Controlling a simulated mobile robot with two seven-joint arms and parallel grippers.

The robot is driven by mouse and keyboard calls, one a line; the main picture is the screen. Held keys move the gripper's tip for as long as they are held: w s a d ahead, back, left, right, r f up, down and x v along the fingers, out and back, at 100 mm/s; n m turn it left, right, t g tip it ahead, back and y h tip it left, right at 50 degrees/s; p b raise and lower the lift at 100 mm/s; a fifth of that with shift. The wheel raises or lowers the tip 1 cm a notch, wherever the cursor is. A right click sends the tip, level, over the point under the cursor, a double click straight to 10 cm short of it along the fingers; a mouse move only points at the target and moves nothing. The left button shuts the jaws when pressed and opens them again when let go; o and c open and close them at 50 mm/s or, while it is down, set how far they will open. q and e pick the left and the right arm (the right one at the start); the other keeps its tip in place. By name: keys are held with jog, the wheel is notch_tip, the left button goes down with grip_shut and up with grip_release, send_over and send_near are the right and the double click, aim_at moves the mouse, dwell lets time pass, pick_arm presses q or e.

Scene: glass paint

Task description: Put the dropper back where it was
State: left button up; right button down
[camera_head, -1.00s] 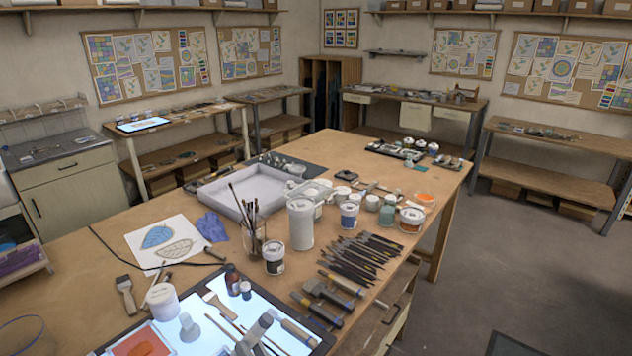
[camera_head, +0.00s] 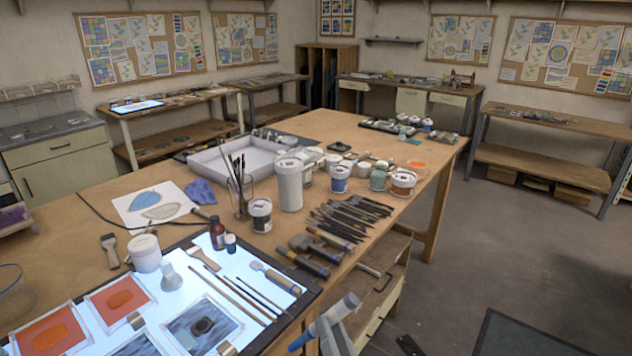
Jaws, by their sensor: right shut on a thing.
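My right gripper (camera_head: 330,325) is at the bottom edge, just off the front edge of the table and right of the light panel. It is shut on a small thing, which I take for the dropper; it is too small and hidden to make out. A brown bottle (camera_head: 217,235) and a small dark blue bottle (camera_head: 231,244) stand at the back of the glowing light panel (camera_head: 185,290). The gripper is well to the right of and nearer than both bottles. My left gripper is out of view.
Brushes (camera_head: 240,297) lie on the panel beside orange and grey glass pieces. A white jar (camera_head: 145,255) stands at its left. Floor at the right is mostly clear.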

jog(key=s+d+f+m+h+b, duration=0.1)
jog(key=s+d+f+h+b, duration=0.1)
jog(key=d+f+h+b, duration=0.1)
jog(key=s+d+f+m+t+h+b, duration=0.1)
jog(key=d+f+m+h+b, duration=0.1)
jog(key=d+f+b, duration=0.3)
jog(key=d+h+b, duration=0.1)
jog(key=d+b, duration=0.1)
jog(key=d, duration=0.2)
jog(key=shift+s+d+m+b, duration=0.3)
jog(key=shift+s+d, duration=0.1)
jog(key=shift+w, duration=0.15)
